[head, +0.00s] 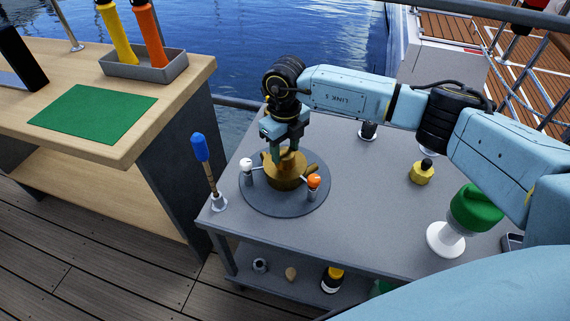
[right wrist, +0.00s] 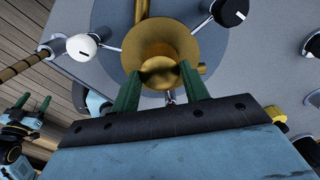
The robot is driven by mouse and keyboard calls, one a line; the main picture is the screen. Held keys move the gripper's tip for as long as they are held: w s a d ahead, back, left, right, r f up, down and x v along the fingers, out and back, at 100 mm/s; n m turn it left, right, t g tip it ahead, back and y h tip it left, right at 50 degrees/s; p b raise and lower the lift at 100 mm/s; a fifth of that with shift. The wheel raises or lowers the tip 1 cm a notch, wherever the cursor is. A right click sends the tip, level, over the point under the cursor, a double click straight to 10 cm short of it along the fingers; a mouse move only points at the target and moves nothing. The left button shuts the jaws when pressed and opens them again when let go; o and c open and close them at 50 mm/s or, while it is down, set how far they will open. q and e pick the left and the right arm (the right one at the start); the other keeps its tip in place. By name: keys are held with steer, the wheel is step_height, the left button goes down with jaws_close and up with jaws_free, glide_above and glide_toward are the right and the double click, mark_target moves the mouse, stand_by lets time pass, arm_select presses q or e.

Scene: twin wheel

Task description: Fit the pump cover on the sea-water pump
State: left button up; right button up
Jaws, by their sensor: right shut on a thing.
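The brass sea-water pump (head: 283,183) stands on a round dark plate (head: 257,200) on the grey table. My right gripper (head: 286,158) points down over it. In the right wrist view, the green fingers of my right gripper (right wrist: 167,88) are shut on a round brass piece, apparently the pump cover (right wrist: 160,36), directly over the pump. I cannot tell whether it is seated. A white knob (head: 247,164) and an orange knob (head: 314,181) sit on rods beside the pump; a black knob (right wrist: 230,11) shows in the wrist view. My left gripper (right wrist: 33,104) is open and empty there.
A blue-handled brush (head: 201,152) stands upright left of the plate. A yellow piece (head: 422,174) and a green-and-white object (head: 474,210) stand to the right. A wooden bench (head: 188,88) with a green mat (head: 92,110) is at left. The table front is clear.

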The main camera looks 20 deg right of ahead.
mark_target(285, 151)
arm_select(q)
steer(key=shift+f, duration=0.2)
arm_select(e)
steer(key=shift+f, duration=0.3)
steer(key=o, duration=1.8)
steer(key=shift+o, duration=0.2)
steer(key=shift+r, duration=0.55)
arm_select(q)
steer(key=s+a+f+p, duration=0.2)
steer(key=a+f+p, duration=0.1)
steer(key=f, duration=0.2)
steer(key=shift+a+g, duration=0.3)
arm_select(e)
step_height(285, 151, up, 12)
